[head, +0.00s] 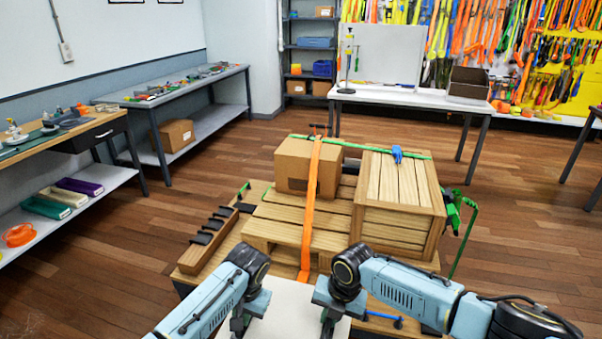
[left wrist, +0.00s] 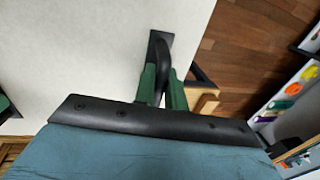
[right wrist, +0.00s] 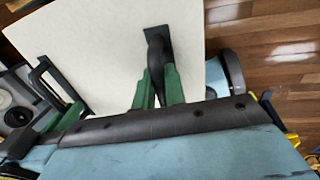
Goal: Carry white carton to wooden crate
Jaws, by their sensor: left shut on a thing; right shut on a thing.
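The white carton (head: 290,312) is at the bottom middle of the head view, close in front of me; its lower part is cut off. It fills much of the left wrist view (left wrist: 80,50) and the right wrist view (right wrist: 95,50). My left gripper (left wrist: 163,88) is shut on a black handle on the carton. My right gripper (right wrist: 158,88) is shut on another black handle of it. The wooden crate (head: 400,222) stands on the right of the pallet (head: 285,232), beyond the carton and apart from it.
A cardboard box (head: 293,166) stands left of the crate, with an orange strap (head: 312,190) over it. A green strap (head: 350,146) crosses box and crate. Workbenches line the left wall; a white table (head: 425,97) stands behind. Open floor lies to the right.

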